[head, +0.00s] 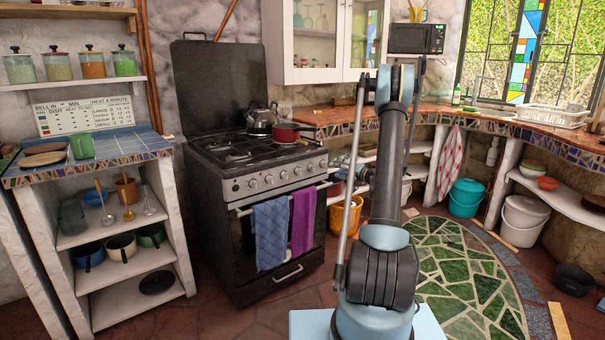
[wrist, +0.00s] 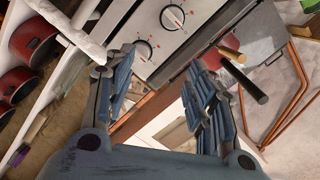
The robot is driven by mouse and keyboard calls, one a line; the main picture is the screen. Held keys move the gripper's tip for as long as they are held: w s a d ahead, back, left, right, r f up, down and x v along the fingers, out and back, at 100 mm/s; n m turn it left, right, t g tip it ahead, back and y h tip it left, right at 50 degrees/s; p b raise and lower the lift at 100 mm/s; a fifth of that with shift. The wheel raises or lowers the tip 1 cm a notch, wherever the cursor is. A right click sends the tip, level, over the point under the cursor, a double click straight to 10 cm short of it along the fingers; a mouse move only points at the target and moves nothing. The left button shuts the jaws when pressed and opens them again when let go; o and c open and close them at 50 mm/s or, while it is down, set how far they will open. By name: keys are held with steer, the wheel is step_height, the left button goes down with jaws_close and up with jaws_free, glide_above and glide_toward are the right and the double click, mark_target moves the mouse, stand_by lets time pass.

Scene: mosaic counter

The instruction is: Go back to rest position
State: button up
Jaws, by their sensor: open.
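My gripper (wrist: 163,70) shows in the wrist view, with its two blue-grey fingers spread apart. Nothing is held between them. Beyond the fingers is a pale panel with round red-marked knobs (wrist: 143,50), seen tilted.
The black stove (head: 270,190) stands left of my arm, with a red pot (head: 285,133) and a kettle (head: 261,120) on top. A tiled counter (head: 450,116) runs behind and to the right. A green mosaic floor patch (head: 465,290) lies open at right.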

steer(key=s+a+r+n+g, duration=0.2)
steer(key=s+a+r+g, duration=0.2)
steer(key=s+a+r, duration=0.55)
steer(key=s+a+n+g+h, duration=0.2)
steer(key=s+g+h, duration=0.1)
steer(key=s, duration=1.5)
steer(key=s+d+f+g+h, duration=0.1)
steer(key=s+d+f+h, duration=0.1)
steer(key=s, duration=0.9)
steer(key=s+d+f+g+h, duration=0.1)
steer(key=s+d+f+h, duration=0.2)
steer(key=s, duration=0.8)
steer(key=s+d+f+g+h, duration=0.2)
steer(key=s+f, duration=0.2)
steer(key=s, duration=0.7)
steer(key=shift+s+d+f, duration=0.15)
steer(key=shift+f, duration=0.15)
